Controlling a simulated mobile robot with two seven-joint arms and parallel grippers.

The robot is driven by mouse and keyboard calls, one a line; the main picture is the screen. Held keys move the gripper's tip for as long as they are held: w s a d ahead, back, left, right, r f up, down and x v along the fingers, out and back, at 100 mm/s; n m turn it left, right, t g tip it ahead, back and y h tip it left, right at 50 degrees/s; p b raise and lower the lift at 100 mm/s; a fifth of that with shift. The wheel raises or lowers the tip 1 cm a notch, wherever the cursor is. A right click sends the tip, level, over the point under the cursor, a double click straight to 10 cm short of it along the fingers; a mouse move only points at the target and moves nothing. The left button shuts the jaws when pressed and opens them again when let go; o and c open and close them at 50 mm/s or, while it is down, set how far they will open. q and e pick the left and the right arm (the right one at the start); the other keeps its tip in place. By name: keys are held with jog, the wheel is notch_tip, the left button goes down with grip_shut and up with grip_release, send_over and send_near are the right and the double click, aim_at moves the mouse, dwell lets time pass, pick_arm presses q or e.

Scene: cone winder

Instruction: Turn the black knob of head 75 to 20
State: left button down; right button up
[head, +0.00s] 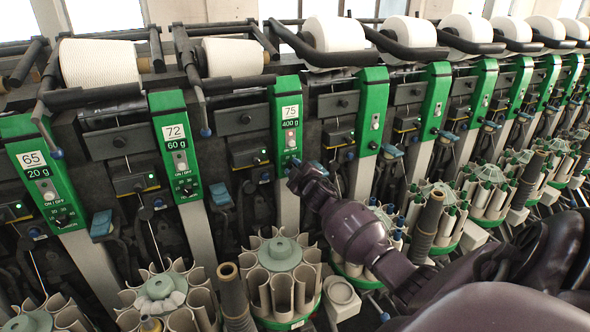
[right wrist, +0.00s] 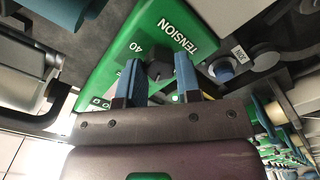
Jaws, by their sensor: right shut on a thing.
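The green panel of head 75 (head: 289,112) carries the labels "75" and "400 g". My right gripper (head: 297,172) is at its lower end and hides the knob in the head view. In the right wrist view the black knob (right wrist: 158,72) sits between the two blue fingertips of the right gripper (right wrist: 159,80), which is shut on it. The word TENSION and the number 40 show on the green panel (right wrist: 135,40) beside the knob. The knob's pointer setting cannot be read. My left gripper is not in view.
Head 72's panel (head: 174,143) and head 65's panel (head: 42,175) stand to the left. More green panels run off to the right. Round bobbin magazines (head: 281,254) stand below, close under my right arm. White yarn cones (head: 333,40) sit along the top.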

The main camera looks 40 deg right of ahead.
jog(key=o, duration=0.9)
jog(key=v, duration=1)
jog(key=shift+s+a, duration=0.1)
jog(key=shift+s, duration=0.3)
